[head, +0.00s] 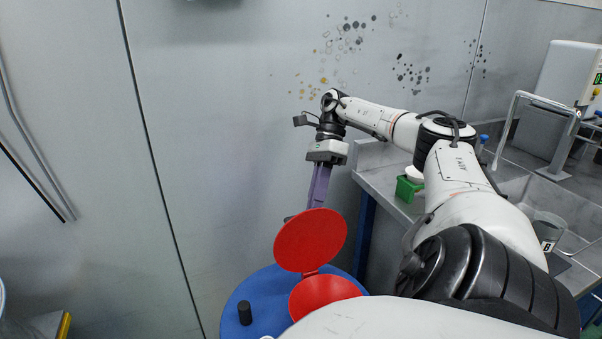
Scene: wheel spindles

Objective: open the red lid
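The round red lid (310,240) stands tilted up, joined at its lower edge to a round red base (325,291). The base sits on the blue round top (236,301) of a container. My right gripper (317,200), with long purple fingers, points down just behind the raised lid's upper edge. Its fingertips are hidden by the lid, so I cannot tell whether they touch it or how far apart they are. My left gripper is not in view. The near part of the red base is hidden by my white arm link.
A black cylindrical cap (244,313) stands on the blue top, left of the red base. A grey bench at the right holds a green box (409,189) and a beaker marked B (548,230). A grey wall (220,130) closes the space behind.

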